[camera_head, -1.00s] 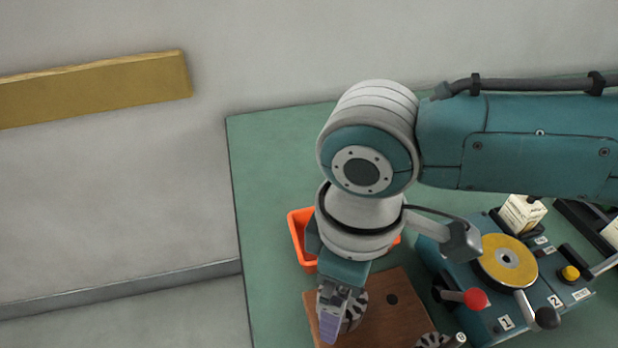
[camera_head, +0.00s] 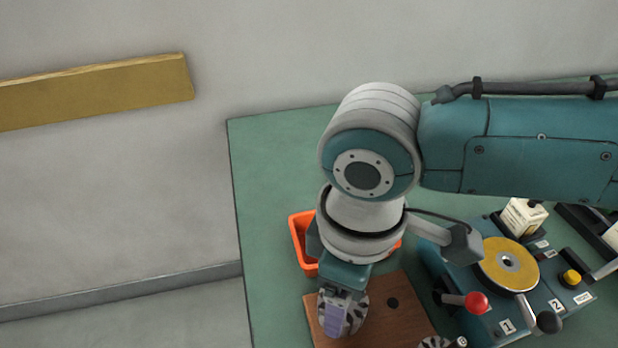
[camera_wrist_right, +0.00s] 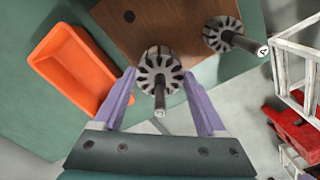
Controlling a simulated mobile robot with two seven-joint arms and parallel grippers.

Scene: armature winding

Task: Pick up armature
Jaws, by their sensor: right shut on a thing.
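My right gripper (camera_head: 333,322) reaches down over the brown board (camera_head: 388,322) in the head view. Its purple fingers (camera_wrist_right: 159,80) lie on both sides of an armature (camera_wrist_right: 152,66) in the right wrist view and are shut on it. This armature has a round slotted core and a dark shaft pointing towards the wrist camera. It also shows behind the finger in the head view (camera_head: 356,312). Whether it touches the board is unclear. A second armature (camera_wrist_right: 216,32) stands to the right, partly cut off in the head view (camera_head: 432,342). My left gripper is out of view.
An orange bin (camera_head: 300,245) stands behind the board, partly hidden by my right arm. To the right is a teal machine (camera_head: 455,270) with a yellow disc, red and black knobs. A small white box (camera_head: 522,215) stands behind it. The green table's left part is clear.

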